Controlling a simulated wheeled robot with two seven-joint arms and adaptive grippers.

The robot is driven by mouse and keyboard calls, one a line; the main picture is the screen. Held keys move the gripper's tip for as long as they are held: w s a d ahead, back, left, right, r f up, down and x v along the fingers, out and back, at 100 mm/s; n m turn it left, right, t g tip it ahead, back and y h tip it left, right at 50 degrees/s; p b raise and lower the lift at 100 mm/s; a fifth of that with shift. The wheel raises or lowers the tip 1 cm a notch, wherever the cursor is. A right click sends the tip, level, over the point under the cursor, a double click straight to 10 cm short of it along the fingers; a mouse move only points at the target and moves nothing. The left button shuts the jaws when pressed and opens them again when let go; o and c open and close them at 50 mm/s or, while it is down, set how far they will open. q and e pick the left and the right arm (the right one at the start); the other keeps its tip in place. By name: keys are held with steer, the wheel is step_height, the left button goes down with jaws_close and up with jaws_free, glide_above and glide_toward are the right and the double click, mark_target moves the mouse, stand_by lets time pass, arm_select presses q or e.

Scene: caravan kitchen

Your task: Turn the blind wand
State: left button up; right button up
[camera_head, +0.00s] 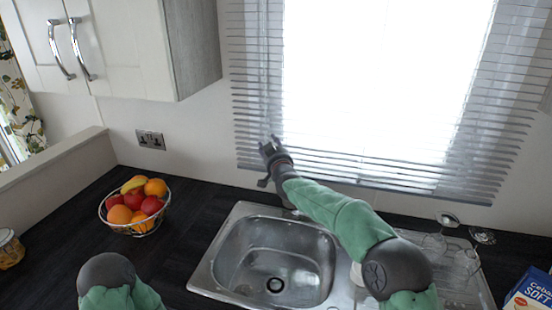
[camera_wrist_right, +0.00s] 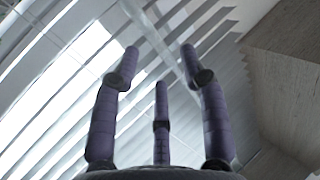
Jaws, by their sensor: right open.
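The window blind (camera_head: 260,60) has grey horizontal slats and hangs over the bright window; its slats also fill the upper left of the right wrist view (camera_wrist_right: 60,50). A thin pale rod (camera_wrist_right: 150,35), which looks like the blind wand, runs slantwise beyond the fingers in that view. In the head view I cannot pick the wand out clearly. My right gripper (camera_head: 269,146) is at the blind's lower left corner, and its three dark fingers (camera_wrist_right: 160,75) are spread open with nothing between them. I cannot tell whether any finger touches the rod. My left gripper is out of view.
A steel sink (camera_head: 225,250) lies below my right arm. A wire bowl of fruit (camera_head: 134,207) stands on the dark counter at left. Glasses (camera_head: 466,262) stand on the drainer, with a blue box (camera_head: 530,292) at far right. A wall cabinet (camera_head: 130,45) hangs upper left.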

steer(key=v, duration=0.9)
steer(key=shift+s, duration=0.4)
